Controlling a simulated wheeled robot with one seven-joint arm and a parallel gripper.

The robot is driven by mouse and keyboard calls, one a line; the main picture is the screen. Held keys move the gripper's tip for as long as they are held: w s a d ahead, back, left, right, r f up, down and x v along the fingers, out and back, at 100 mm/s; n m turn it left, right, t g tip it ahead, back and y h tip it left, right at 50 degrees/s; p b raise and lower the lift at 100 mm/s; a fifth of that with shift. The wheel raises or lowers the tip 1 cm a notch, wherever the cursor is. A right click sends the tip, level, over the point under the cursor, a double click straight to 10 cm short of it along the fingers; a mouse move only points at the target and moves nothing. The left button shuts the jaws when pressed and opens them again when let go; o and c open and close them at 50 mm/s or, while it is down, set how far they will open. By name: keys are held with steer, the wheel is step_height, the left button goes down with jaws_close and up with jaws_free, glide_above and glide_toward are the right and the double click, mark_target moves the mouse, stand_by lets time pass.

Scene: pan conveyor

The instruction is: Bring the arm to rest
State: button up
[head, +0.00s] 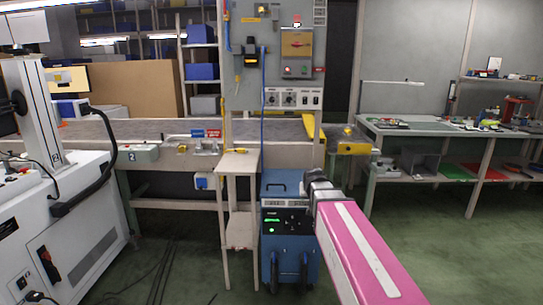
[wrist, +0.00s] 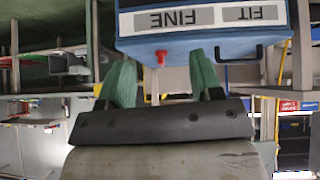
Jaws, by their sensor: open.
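My pink arm (head: 362,250) reaches up from the bottom right of the head view. Its dark wrist end (head: 320,188) is in front of the blue cabinet's right side; the fingers cannot be made out there. In the wrist view, which is upside down, my gripper (wrist: 162,65) is open, with two green fingers set apart. I see nothing held between them. A blue box (wrist: 200,42) with labels reading FINE and FIT, and a black handle, shows past the fingertips. I cannot tell the gap to it.
The blue cabinet (head: 289,240) stands beside a small wooden stand (head: 240,164). The conveyor bench (head: 130,130) runs behind them. A white machine (head: 70,225) is at left, a workbench (head: 420,130) at right. Cables lie on the floor at left; green floor at right is clear.

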steer(key=s+d+f+g, duration=0.1)
steer(key=s+f+g, duration=0.3)
steer(key=s+f, duration=0.5)
steer(key=s+d+f+g, duration=0.1)
steer(key=s+f+g, duration=0.2)
steer(key=s+f, duration=0.6)
steer(key=s, duration=0.4)
steer(key=shift+s+d+g+y, duration=0.15)
steer(key=shift+d+g+y, duration=0.05)
steer(key=shift+g+y, duration=0.2)
steer(key=shift+a, duration=0.1)
